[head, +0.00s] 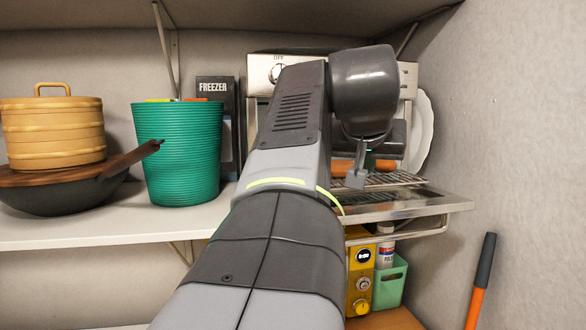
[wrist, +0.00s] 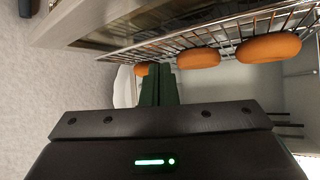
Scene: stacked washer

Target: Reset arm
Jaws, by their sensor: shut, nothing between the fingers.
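My arm reaches from the bottom of the head view up to a silver toaster oven on the shelf and covers much of its front. My gripper (head: 357,178) is in front of the oven's opening, just above the wire rack. In the wrist view my gripper's fingers (wrist: 158,88) are together with nothing between them. The oven door (head: 400,207) is folded down open.
A green ribbed bin (head: 178,150), a dark pan (head: 65,195) and a bamboo steamer (head: 55,130) stand on the shelf at left. A white plate (head: 422,130) leans at right by the wall. Below are a yellow device (head: 360,275) and a green caddy (head: 390,283).

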